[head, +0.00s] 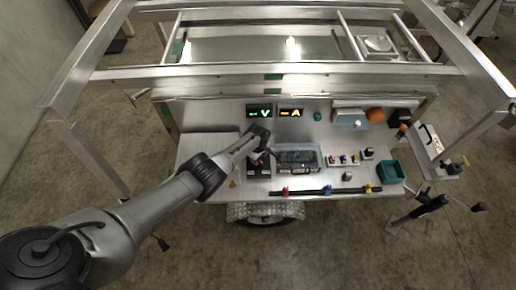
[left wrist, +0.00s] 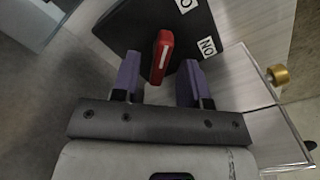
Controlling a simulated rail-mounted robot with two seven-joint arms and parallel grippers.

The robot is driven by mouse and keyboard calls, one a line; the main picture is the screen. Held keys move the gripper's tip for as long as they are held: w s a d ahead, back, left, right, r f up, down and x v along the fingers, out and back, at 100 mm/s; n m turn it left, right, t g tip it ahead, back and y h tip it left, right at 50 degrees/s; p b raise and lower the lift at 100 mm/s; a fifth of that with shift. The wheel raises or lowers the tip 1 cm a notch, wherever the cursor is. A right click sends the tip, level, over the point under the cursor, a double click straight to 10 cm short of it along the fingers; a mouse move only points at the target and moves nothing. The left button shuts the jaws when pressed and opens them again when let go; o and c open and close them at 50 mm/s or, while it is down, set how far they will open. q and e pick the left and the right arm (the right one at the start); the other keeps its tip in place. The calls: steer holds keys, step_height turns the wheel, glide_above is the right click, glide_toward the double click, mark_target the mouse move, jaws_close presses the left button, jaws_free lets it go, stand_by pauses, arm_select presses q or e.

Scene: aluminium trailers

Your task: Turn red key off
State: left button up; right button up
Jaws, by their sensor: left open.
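The red key (left wrist: 162,56) is a red handle with a white stripe on a black plate (left wrist: 136,27). It shows in the left wrist view, standing nearly vertical in the picture with a slight tilt. A white ON label (left wrist: 208,47) lies to its right, and a second label (left wrist: 185,4) is cut off at the top edge. My left gripper (left wrist: 159,78) is open, with one finger on each side of the key and visible gaps. In the head view my left gripper (head: 263,152) is over the work panel and hides the key. My right gripper is not in view.
The metal panel (head: 212,150) carries a green V display (head: 260,112) and an orange A display (head: 291,112). A clear-lidded box (head: 297,157) is right of my gripper. A teal bin (head: 391,172) stands farther right. Frame bars (head: 270,72) cross behind.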

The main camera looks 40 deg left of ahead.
arm_select(q)
step_height(320, 180, up, 13)
steer(key=p, duration=0.7)
stand_by(0.3)
